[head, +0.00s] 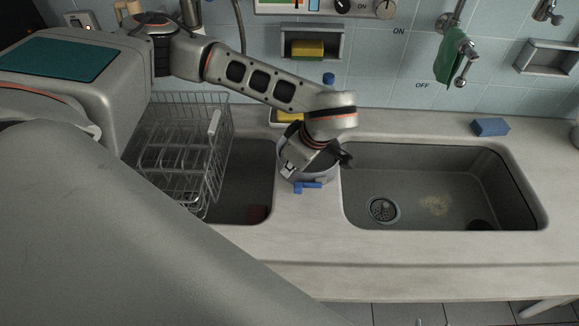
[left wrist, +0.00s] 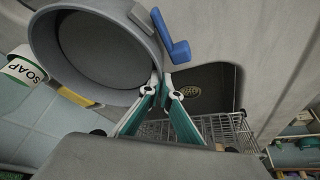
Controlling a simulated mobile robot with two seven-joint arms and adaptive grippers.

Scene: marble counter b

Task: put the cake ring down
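I cannot tell whether the ring touches the counter. My right gripper is not in view.
A wire dish rack (head: 180,150) stands over the left sink basin (head: 250,175). A blue sponge (head: 490,127) lies at the back right. A soap bottle (left wrist: 25,68) and a yellow item (left wrist: 76,97) are close behind the ring. The front counter is clear.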

